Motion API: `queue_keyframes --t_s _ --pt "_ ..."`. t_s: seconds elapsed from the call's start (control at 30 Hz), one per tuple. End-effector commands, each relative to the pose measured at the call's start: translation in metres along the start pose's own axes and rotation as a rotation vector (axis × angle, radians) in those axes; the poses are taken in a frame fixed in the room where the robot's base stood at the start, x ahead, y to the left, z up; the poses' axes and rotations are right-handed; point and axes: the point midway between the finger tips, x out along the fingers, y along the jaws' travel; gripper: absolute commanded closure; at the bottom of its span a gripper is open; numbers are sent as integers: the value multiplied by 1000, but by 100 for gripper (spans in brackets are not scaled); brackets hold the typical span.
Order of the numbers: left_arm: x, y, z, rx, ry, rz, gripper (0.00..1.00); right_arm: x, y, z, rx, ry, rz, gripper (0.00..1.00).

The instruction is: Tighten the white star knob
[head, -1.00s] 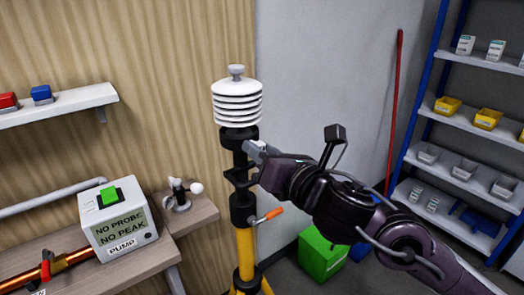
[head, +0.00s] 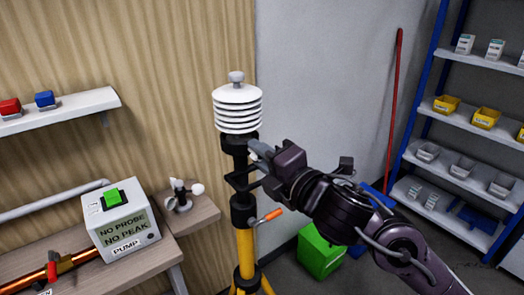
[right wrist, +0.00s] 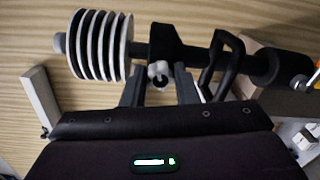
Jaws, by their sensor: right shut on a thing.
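The white star knob (right wrist: 158,70) shows in the right wrist view, sticking out of a black clamp (right wrist: 163,43) on the mast. The clamp sits just under the stack of white discs (head: 238,110) in the head view. My right gripper (right wrist: 159,76) is shut on the knob, with one finger on each side of it. In the head view my right gripper (head: 256,150) reaches the mast from the right, and its fingers hide the knob. My left gripper is not in view.
A black loop bracket (head: 240,181) and an orange lever (head: 270,215) sit on the mast below the gripper. A bench with a pump box (head: 122,225) and a small cup sensor (head: 180,195) stands left. Shelving (head: 425,115) stands right.

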Motion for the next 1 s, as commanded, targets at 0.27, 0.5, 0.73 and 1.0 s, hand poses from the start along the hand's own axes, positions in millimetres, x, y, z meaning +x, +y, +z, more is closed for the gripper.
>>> queue_keyframes --t_s 0.27,0.5,0.73,1.0 --pt "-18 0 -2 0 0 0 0 0 1 0 265 10 -6 96" --pt "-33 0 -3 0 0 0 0 0 1 0 490 19 -8 96" --pt "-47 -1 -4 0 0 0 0 0 1 1 684 25 -8 96" --pt "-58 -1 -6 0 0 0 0 0 0 0 840 31 -9 96"
